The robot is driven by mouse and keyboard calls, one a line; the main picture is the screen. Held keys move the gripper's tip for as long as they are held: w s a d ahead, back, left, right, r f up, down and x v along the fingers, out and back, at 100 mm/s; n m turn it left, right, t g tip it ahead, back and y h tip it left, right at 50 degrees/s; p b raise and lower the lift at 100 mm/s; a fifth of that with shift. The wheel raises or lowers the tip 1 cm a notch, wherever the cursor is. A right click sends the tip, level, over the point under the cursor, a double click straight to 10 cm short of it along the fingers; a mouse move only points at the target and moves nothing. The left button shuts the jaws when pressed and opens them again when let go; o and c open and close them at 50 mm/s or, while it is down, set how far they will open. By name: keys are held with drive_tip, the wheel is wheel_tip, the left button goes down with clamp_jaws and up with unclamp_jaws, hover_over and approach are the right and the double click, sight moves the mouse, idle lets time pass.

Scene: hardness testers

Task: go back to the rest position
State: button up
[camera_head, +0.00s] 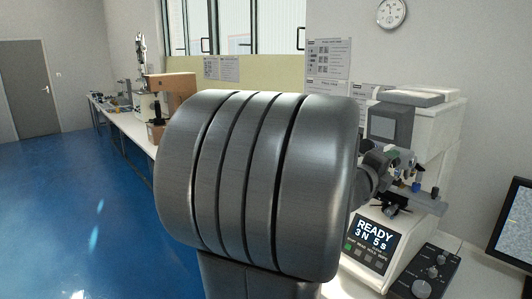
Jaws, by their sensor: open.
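A large dark grey ribbed joint of my own arm fills the middle of the head view. My gripper is not visible; the view does not show where it is. Behind the arm at right stands a white hardness tester (431,133). Its lit screen (372,241) reads "READY 3N 5s". The arm joint covers the left part of the tester, and I cannot tell the gap between them.
A control box with knobs (427,275) sits before the tester, and a monitor (513,225) is at the right edge. A long white bench (133,128) with other equipment runs along the back left. Blue floor (75,205) is clear at left.

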drive_tip(key=shift+x, duration=1.15)
drive_tip(key=shift+s+a, duration=0.1)
drive_tip(key=shift+a, duration=0.05)
